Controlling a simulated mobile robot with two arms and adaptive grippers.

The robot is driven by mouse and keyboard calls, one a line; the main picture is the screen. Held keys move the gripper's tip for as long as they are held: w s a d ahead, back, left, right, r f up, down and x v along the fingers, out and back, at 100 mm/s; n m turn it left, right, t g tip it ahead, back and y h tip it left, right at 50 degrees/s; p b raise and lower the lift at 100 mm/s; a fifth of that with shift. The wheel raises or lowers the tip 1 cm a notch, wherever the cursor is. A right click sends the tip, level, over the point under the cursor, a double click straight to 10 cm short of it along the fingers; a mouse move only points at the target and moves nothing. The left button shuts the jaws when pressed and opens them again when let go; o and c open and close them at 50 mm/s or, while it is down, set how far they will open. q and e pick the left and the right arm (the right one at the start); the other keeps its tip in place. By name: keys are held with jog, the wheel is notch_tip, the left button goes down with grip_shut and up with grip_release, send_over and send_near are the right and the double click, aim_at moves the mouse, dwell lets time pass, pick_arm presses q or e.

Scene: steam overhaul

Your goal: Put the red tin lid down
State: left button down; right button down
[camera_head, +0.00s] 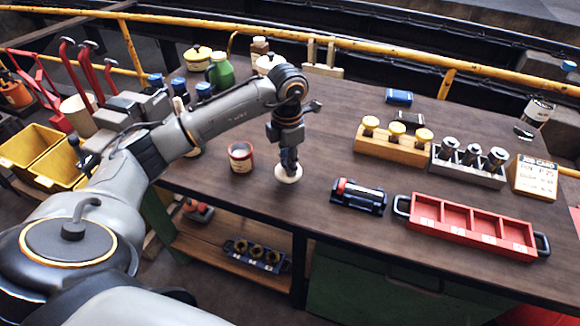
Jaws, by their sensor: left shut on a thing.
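My left gripper (289,164) points straight down over the workbench (330,130) and is shut on the red tin lid (288,175), a pale cream disc. The gripper hides the lid's middle. The red tin (240,158), with a cream label, stands to the left of the lid, apart from it. Its top has no lid on it and its inside looks dark reddish. My right gripper is not in view.
A dark blue tool with a red part (358,196) lies right of the lid. A red compartment tray (470,228) is further right, with a wooden block of yellow-topped pieces (393,145) behind. Bare bench lies behind the lid.

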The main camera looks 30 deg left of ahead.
pick_arm(q)
jog(key=shift+w+f, duration=0.35)
jog(key=shift+f, duration=0.1)
notch_tip(320, 180, down, 3)
jog(key=shift+r+p, duration=0.1)
jog(key=shift+p, duration=0.8)
jog(key=shift+f, duration=0.2)
jog(key=shift+f+b, duration=0.15)
jog(key=shift+b, duration=0.2)
jog(key=c, duration=1.3)
grip_release()
jog(key=shift+o, duration=1.1)
